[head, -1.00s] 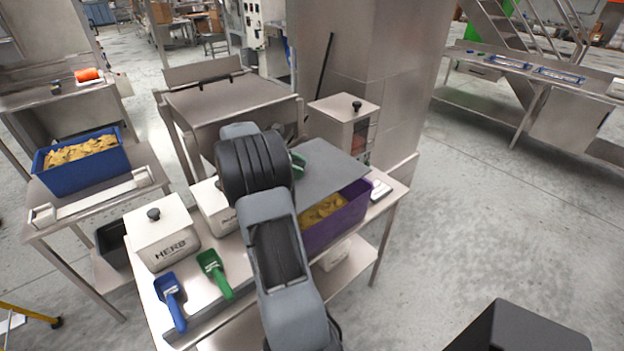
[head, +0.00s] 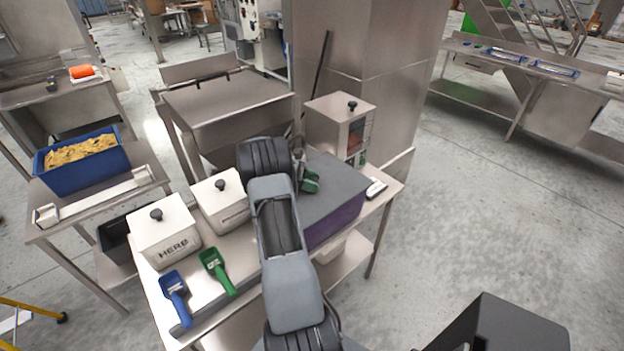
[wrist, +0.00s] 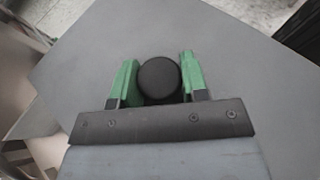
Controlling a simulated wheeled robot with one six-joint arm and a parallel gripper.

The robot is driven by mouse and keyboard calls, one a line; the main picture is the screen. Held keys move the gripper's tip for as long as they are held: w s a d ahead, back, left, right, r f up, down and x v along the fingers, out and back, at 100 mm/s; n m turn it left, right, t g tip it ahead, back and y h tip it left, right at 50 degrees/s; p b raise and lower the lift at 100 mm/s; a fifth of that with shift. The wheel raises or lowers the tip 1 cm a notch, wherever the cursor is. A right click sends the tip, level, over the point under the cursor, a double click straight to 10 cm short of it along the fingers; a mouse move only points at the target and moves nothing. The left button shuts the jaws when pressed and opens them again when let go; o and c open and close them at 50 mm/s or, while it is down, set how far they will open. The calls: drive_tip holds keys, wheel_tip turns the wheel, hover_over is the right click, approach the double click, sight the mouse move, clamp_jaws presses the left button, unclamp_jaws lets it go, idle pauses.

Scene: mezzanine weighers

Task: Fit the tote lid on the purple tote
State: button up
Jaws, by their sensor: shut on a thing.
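The grey tote lid (head: 339,184) lies over the top of the purple tote (head: 335,222) on the steel table in the head view. It covers the opening, and its visible edges line up with the tote's walls; the far left side is hidden by my arm. In the wrist view the flat grey lid (wrist: 220,60) fills most of the picture, with a round black knob (wrist: 159,78) on it. My gripper (wrist: 158,80) has its green fingers on either side of the knob, shut on it. In the head view my gripper (head: 309,181) is partly hidden behind my arm.
White lidded bins (head: 165,240) stand left of the tote, one marked HERB. A blue scoop (head: 175,297) and a green scoop (head: 217,271) lie in front. A dispenser box (head: 338,127) stands behind the tote. A blue tote (head: 85,165) of yellow pieces sits on the left table.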

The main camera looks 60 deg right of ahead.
drive_tip(key=shift+f+b, duration=0.2)
drive_tip(key=shift+b, duration=0.15)
drive_tip(key=o, duration=1.1)
